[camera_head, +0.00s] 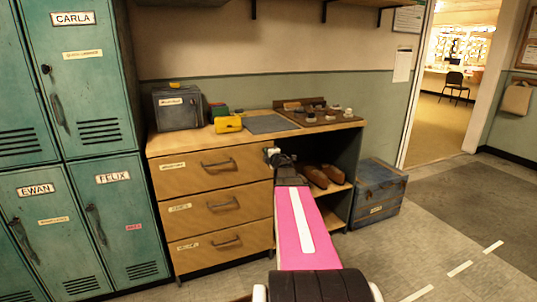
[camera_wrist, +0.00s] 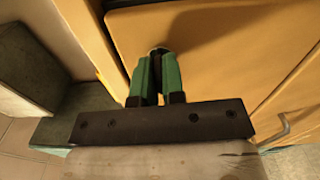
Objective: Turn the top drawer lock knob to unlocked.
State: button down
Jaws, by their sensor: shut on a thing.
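The top drawer (camera_head: 190,169) is the uppermost of three wooden drawers in the cabinet and looks closed. My gripper (camera_head: 272,156) is at the right end of this drawer's front. In the wrist view, the green fingers of my gripper (camera_wrist: 157,72) are shut on a small dark lock knob (camera_wrist: 158,50) at the wooden front. Only the knob's tip shows between the fingertips, so I cannot tell which way it is turned. In the head view the knob is hidden by my gripper.
A drawer handle (camera_head: 218,163) sticks out left of my gripper. Brown shoes (camera_head: 314,176) lie on the open shelf at the right. A blue chest (camera_head: 378,195) stands beside the cabinet. Teal lockers (camera_head: 110,215) stand at the left. The floor at the right is clear.

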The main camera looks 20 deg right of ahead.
jog(key=shift+m, duration=0.5)
jog(key=c, duration=1.2)
grip_release()
jog(key=s, duration=1)
jog(key=shift+s, duration=0.4)
